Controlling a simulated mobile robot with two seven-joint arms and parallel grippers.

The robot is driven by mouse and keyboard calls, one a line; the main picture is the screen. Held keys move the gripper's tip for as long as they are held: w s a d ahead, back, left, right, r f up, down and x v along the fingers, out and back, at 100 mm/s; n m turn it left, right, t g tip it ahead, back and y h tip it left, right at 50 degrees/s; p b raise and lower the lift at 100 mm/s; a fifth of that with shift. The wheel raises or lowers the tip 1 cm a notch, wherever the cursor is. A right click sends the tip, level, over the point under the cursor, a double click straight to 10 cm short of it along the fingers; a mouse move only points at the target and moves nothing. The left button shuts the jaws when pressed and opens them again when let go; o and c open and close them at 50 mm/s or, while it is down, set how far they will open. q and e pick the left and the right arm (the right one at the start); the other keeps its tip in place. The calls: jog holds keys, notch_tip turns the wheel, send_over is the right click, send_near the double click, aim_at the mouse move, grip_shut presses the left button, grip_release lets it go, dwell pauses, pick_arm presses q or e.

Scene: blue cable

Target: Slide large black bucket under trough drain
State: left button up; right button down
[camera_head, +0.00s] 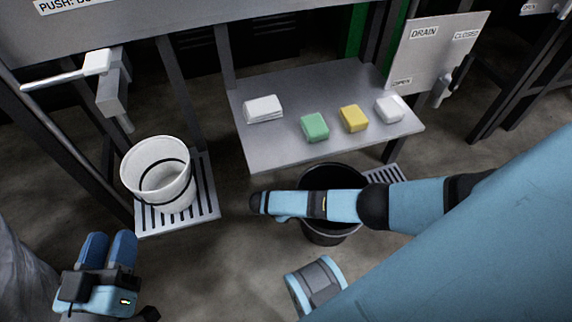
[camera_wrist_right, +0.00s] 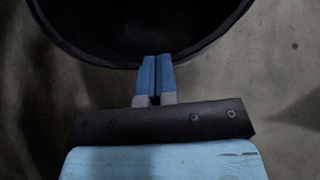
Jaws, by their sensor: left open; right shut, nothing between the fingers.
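The large black bucket (camera_head: 330,232) stands on the floor in front of the metal shelf, left of a slatted grate (camera_head: 392,174). My right arm crosses over its opening and hides part of it. The right wrist view shows its dark rim (camera_wrist_right: 100,58) just beyond my right gripper (camera_wrist_right: 157,60). That gripper is shut and empty, its tips overlapping the rim in the picture; contact is unclear. A panel marked DRAIN (camera_head: 432,55) with a handle stands at upper right. The drain outlet cannot be made out. My left gripper (camera_head: 108,240) is open and empty at lower left.
A white bucket (camera_head: 160,175) stands on another slatted grate (camera_head: 180,219) at left, below a white-handled lever (camera_head: 95,65). The grey shelf (camera_head: 270,90) bears several white, green and yellow blocks. Dark metal legs flank the grates. Floor between the buckets is clear.

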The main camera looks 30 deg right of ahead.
pick_arm(q)
jog(key=r+p, duration=0.1)
jog(key=r, duration=0.1)
jog(key=r+t+p, duration=0.1)
jog(key=r, duration=0.1)
jog(key=r+t+p, duration=0.1)
jog(key=shift+s+a+r, duration=0.15)
jog(key=shift+a+r, duration=0.15)
jog(key=shift+r, duration=0.1)
pick_arm(e)
jog(key=s+d, duration=0.3)
jog(key=d, duration=1.3)
jog(key=s+d, duration=0.4)
jog(key=d, duration=1.2)
jog(key=shift+d, duration=0.1)
pick_arm(q)
jog(key=shift+r+p, duration=0.1)
jog(key=shift+p, duration=0.2)
